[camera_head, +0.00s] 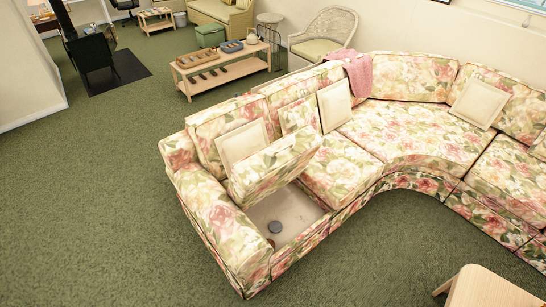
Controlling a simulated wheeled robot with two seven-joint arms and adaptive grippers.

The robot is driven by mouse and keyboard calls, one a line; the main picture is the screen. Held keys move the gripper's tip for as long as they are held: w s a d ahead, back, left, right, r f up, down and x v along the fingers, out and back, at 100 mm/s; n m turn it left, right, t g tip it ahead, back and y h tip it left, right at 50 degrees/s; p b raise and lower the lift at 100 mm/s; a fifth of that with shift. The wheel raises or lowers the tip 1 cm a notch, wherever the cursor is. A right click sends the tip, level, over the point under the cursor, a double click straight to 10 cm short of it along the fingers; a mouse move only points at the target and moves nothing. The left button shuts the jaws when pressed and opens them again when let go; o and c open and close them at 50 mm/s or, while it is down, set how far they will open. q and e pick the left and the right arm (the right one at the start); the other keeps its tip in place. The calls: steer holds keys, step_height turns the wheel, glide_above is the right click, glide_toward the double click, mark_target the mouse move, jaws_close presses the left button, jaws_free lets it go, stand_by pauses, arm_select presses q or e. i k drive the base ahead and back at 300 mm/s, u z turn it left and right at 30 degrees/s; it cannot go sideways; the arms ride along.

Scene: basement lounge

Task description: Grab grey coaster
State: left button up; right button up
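A small round dark grey disc, which looks like the grey coaster (275,227), lies on the pale floor of an open storage space (296,209) in the floral sectional sofa (409,137). The seat cushion (274,165) over this space is tilted up against the backrest. A small brownish object (270,242) shows beside the disc, partly hidden by the front edge of the sofa. Neither of my grippers is in view.
Green carpet (100,215) is clear left of and in front of the sofa. A light wooden table (487,288) stands at the lower right. Behind the sofa are a low wooden table (235,73) with trays and a wicker chair (325,35).

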mark_target(275, 227)
steer(key=z, duration=0.1)
steer(key=k, duration=1)
steer(key=u, duration=0.9)
steer(key=i, duration=1.55)
steer(key=z, duration=0.75)
